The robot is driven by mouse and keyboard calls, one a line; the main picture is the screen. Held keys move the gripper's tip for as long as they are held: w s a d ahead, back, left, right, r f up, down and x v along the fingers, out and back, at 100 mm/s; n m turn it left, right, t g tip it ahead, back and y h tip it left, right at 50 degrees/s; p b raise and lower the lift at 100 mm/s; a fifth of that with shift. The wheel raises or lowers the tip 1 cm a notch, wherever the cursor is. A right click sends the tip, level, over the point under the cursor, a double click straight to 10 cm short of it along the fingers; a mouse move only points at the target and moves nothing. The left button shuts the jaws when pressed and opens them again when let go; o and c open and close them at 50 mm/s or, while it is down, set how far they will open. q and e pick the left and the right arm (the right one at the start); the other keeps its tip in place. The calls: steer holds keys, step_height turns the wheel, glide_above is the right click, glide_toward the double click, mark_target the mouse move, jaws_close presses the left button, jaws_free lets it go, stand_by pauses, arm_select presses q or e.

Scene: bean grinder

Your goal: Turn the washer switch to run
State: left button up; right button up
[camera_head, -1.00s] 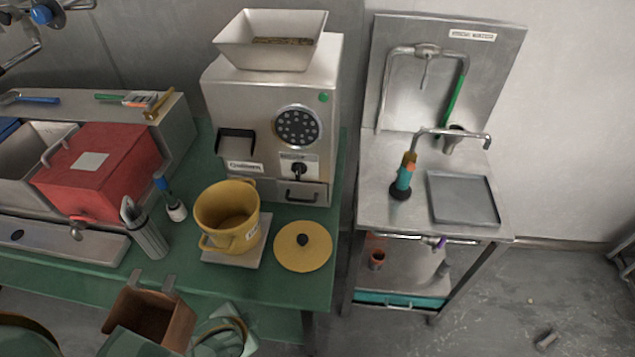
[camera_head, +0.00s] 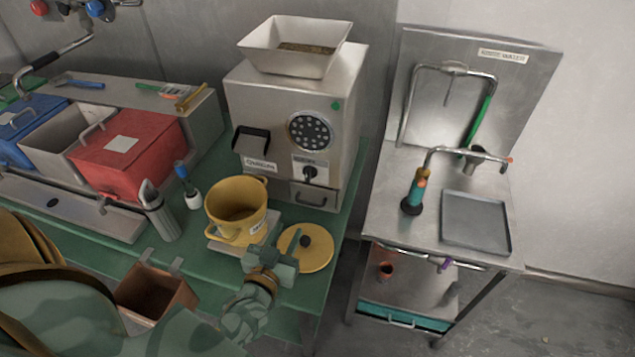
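The steel washer station (camera_head: 381,205) stands at the right, with a back panel carrying a label (camera_head: 503,56) too small to read surely. My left gripper (camera_head: 290,249) is over the green table's front edge, overlapping the left part of the yellow lid in the picture. It is well left of the station, and its fingers are too unclear to show whether they are open. My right gripper is not in view.
The grinder (camera_head: 255,105) has a black knob (camera_head: 310,173) on its front. A yellow pot (camera_head: 235,208) and yellow lid (camera_head: 318,258) stand before it.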

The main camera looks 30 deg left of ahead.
arm_select(q)
steer(key=b, duration=0.2)
glide_toward(307, 178)
steer(key=shift+n+y, duration=0.3)
steer(key=shift+n, duration=0.1)
steer(key=x, duration=0.8)
steer(key=shift+d+f, duration=0.15)
steer(key=shift+w, duration=0.2)
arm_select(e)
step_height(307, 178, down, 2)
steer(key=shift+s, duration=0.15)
arm_select(q)
jaws_close()
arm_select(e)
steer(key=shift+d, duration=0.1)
